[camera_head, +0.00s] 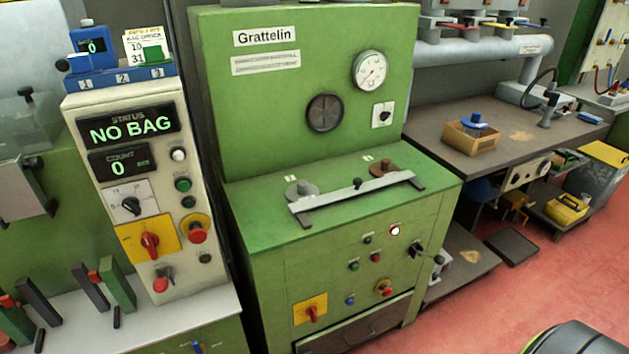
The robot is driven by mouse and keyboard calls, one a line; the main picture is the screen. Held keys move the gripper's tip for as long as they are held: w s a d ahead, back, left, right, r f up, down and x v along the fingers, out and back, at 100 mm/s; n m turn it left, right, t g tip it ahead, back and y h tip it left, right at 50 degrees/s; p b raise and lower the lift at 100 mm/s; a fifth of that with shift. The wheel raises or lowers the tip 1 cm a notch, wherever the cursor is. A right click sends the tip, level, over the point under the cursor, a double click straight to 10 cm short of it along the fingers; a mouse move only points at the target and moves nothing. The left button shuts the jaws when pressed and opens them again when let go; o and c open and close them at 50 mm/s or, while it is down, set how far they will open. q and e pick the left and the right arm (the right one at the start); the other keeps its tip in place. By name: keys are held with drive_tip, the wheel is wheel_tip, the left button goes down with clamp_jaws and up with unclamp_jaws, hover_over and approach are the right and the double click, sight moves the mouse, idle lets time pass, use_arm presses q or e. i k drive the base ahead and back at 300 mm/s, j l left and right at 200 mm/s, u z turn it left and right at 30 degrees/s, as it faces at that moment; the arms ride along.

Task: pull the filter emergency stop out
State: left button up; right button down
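No label reading "filter" is legible, so I cannot tell which stop is the filter emergency stop. One red mushroom button on a yellow ring (196,231) is on the beige control panel at left. Whether either is pressed in or out is too small to tell. Neither of my grippers is in view.
The beige panel (138,240) shows "NO BAG" and has a red switch on yellow (150,241). The green cabinet has a similar switch (311,311), a lit lamp (395,231) and a protruding handle (428,251). A workbench (480,150) stands right; red floor (480,310) is open in front.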

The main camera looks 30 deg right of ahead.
sight(387, 292)
drive_tip(key=z, duration=1)
